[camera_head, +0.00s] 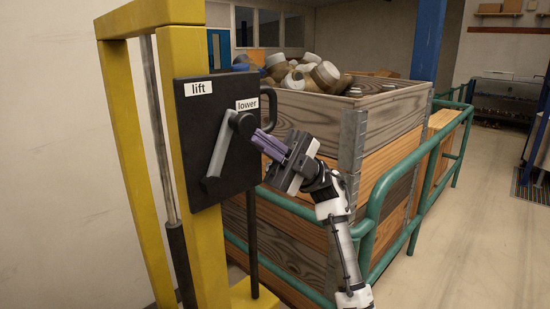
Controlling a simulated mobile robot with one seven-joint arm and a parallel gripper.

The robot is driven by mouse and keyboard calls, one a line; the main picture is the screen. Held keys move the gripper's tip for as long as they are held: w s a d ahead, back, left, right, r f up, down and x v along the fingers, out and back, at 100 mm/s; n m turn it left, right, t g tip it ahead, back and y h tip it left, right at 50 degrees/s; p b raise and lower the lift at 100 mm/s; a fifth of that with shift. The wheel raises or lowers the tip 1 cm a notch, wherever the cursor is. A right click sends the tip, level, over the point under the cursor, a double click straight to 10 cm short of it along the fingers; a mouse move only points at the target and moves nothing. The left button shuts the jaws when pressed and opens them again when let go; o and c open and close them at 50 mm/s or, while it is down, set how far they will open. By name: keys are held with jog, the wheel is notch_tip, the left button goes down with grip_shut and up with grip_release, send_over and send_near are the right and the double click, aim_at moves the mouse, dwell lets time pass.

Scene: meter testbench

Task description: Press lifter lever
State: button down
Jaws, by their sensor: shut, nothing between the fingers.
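The lifter's black panel (196,139) is fixed to a yellow frame, with a "lift" label (198,88) at upper left and a "lower" label (247,104) at upper right. The grey lever (218,154) pivots on a dark hub near the panel's right side and its arm slants down to the left. My gripper (258,136) comes in from the right with its purplish fingers shut and empty. The fingertips are at the right of the lever's hub, close to the panel's right edge. I cannot tell whether they touch the hub.
A large wooden crate (395,112) filled with meters (305,75) stands behind my arm. A green railing (400,180) runs in front of it and to the right. The yellow frame (128,150) stands at left by a pale wall. Open floor (460,250) lies at right.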

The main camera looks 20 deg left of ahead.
aim_at(249, 133)
jog(key=shift+s+a+r+n+t+h, duration=0.15)
jog(key=shift+s+r+t+h, duration=0.2)
jog(key=shift+s+r, duration=0.15)
jog(key=shift+s+a+r+n+t+h, duration=0.15)
jog(key=shift+s+r+t+h, duration=0.1)
jog(key=shift+s+r+t, duration=0.15)
jog(key=shift+s+a+r+t+h+p, duration=0.2)
jog(key=shift+s+r+t+h+p, duration=0.15)
jog(key=shift+s+t+p, duration=0.35)
jog(key=shift+s+a+n+t+h, duration=0.1)
jog(key=shift+s+n+t+h, duration=0.15)
jog(key=shift+t+h, duration=0.2)
jog(key=shift+f, duration=0.1)
